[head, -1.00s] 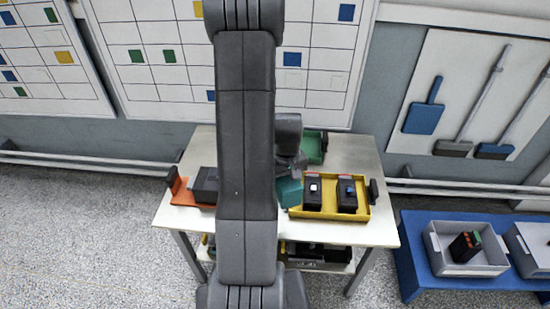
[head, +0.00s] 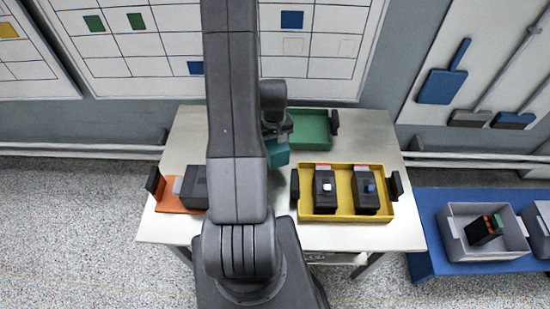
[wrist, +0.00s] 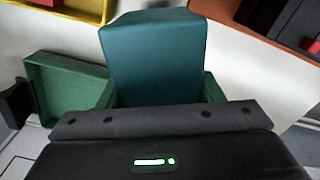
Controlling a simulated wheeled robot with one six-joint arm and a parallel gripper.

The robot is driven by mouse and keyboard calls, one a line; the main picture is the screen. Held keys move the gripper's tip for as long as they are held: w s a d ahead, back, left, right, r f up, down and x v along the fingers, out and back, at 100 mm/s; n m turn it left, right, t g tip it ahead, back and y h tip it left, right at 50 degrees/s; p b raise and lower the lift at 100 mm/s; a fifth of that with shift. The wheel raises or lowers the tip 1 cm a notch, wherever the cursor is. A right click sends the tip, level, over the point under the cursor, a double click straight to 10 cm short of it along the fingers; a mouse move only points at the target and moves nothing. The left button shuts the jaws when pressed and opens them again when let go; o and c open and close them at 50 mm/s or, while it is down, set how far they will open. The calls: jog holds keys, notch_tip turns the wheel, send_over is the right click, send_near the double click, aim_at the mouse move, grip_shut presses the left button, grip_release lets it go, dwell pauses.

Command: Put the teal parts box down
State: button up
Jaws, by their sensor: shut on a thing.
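The teal parts box (head: 278,154) is at my gripper (head: 273,132), at the front left corner of the green tray and behind the yellow tray. In the wrist view the teal box (wrist: 155,58) fills the upper middle, just beyond the dark gripper body. My gripper is shut on the box. My arm covers part of the table in the head view. I cannot tell whether the box's underside touches the white table (head: 190,135).
The green tray (head: 312,130) looks empty. The yellow tray (head: 345,216) holds two black breakers. An orange tray (head: 168,203) with a dark device is at the left. A blue bench (head: 425,215) with grey bins stands right. Bare tabletop lies left of my arm.

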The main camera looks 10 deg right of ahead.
jog(key=shift+f+b, duration=1.45)
jog(key=shift+f, duration=1.75)
jog(key=shift+f, duration=0.2)
jog(key=o, duration=1.3)
jog(key=shift+r, duration=0.1)
